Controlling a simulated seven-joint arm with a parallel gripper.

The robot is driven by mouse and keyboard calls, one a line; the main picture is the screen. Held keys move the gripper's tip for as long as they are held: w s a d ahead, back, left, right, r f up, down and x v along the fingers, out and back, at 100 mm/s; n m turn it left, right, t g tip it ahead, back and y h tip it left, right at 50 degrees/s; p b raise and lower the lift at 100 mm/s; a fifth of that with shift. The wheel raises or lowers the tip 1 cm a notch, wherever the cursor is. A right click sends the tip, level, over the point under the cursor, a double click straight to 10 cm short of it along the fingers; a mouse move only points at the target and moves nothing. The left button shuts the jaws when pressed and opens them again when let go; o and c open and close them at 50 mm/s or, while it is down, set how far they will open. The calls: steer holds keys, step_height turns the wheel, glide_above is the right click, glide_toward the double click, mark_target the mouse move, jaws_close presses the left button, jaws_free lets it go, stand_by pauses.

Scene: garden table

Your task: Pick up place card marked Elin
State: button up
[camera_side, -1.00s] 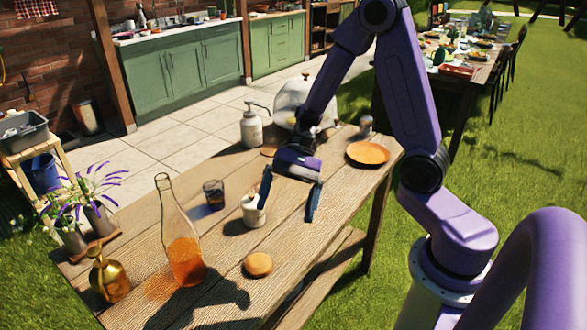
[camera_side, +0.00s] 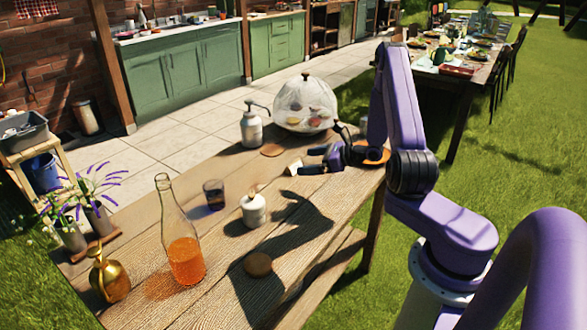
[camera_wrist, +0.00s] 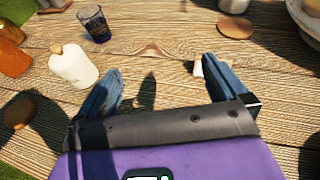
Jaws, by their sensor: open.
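A small pale thing, likely the place card (camera_side: 295,166), stands on the wooden table just beyond my fingertips in the side view. I cannot read any name on it. In the wrist view it shows as a small cream shape (camera_wrist: 198,68) beside the tip of the right finger, partly hidden by that finger. My gripper (camera_side: 305,161) is low over the table, with its fingers pointing left. In the wrist view my gripper (camera_wrist: 162,66) is open, with bare table between the fingers. I cannot tell whether the right finger touches the card.
A white pot (camera_side: 254,211), a dark glass (camera_side: 213,194) and a bottle of orange drink (camera_side: 185,255) stand to the left. A clear dome (camera_side: 304,108), a pump bottle (camera_side: 251,128) and a round coaster (camera_side: 272,150) are behind. An orange plate (camera_side: 380,154) lies behind my wrist.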

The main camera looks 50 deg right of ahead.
mark_target(294, 163)
steer(key=s+d+f+m+h, duration=0.1)
steer(key=d, duration=0.1)
steer(key=s+d+f+m+h, duration=0.1)
steer(key=d, duration=0.1)
steer(key=s+d+f+m+h, duration=0.1)
steer(key=d+m, duration=0.1)
steer(key=shift+s+h, duration=0.15)
steer(key=shift+h, duration=0.25)
steer(key=x, duration=1.2)
steer(key=shift+d+r, duration=0.1)
steer(key=shift+r, duration=0.05)
steer(key=shift+d+x, duration=0.1)
steer(key=shift+x, duration=1.2)
steer(key=shift+d+x, duration=0.15)
steer(key=shift+x, duration=1.2)
steer(key=c, duration=1)
steer(key=shift+o, duration=0.2)
steer(key=shift+r, duration=0.15)
